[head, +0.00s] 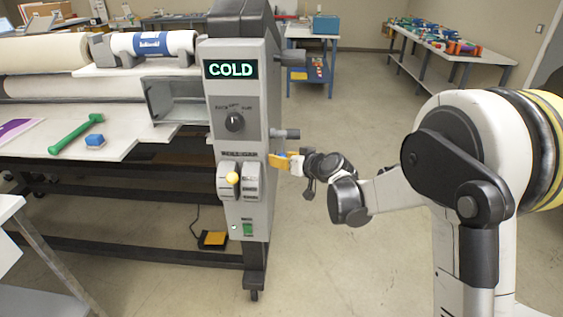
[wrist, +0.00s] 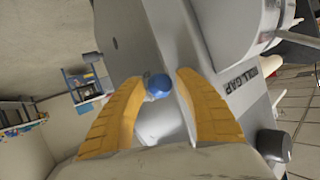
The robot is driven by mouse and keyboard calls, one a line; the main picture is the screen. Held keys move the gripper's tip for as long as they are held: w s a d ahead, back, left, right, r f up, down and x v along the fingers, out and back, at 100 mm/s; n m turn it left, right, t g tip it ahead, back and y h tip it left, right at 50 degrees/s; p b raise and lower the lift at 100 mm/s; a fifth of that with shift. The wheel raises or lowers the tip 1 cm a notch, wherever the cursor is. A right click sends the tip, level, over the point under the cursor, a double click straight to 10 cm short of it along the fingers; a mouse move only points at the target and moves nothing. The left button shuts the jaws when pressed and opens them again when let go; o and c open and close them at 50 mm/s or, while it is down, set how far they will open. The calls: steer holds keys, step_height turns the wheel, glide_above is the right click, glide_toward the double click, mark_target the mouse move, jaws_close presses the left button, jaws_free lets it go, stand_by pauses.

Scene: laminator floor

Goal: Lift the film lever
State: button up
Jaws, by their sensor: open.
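The laminator's grey end panel (head: 242,110) stands left of my arm in the head view, with a lit COLD display. In the wrist view a round blue knob (wrist: 158,86) stands out from the grey side of the machine. It looks like the end of a lever, but no label on it shows. My gripper (head: 278,159) is beside the right side of the panel in the head view. In the wrist view my gripper (wrist: 160,80) is open, with its yellow fingers on either side of the blue knob. Whether either finger touches the knob cannot be told.
A dark side knob (head: 290,134) sits just above my gripper. A white table (head: 12,207) is at the left edge. Open floor (head: 345,270) lies right of the machine.

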mark_target(282, 151)
steer(key=shift+w+a, duration=0.1)
steer(key=shift+w, duration=0.05)
jaws_close()
steer(key=shift+r+g+p, duration=0.4)
steer(key=shift+r+p, duration=0.35)
steer(key=shift+p, duration=0.25)
steer(key=r+g+p, duration=0.1)
steer(key=r+p, duration=0.1)
steer(key=w+r+m+g+p, duration=0.1)
steer(key=r+g+p, duration=0.1)
steer(key=p, duration=0.1)
steer(key=r+m+g+h+p, duration=0.1)
steer(key=r+g+p, duration=0.1)
steer(key=p, duration=0.1)
steer(key=shift+w+r, duration=0.15)
steer(key=shift+w, duration=0.1)
steer(key=w+r+m+g+p, duration=0.1)
steer(key=p, duration=0.2)
steer(key=shift+w+r+g, duration=0.15)
steer(key=shift+r+g, duration=0.25)
steer(key=shift+w+r+m+g+p, duration=0.4)
steer(key=shift+w+r+g+p, duration=0.25)
steer(key=shift+g+p, duration=0.3)
jaws_free()
steer(key=shift+w, duration=0.1)
steer(key=shift+d+r, duration=0.1)
steer(key=shift+d, duration=0.1)
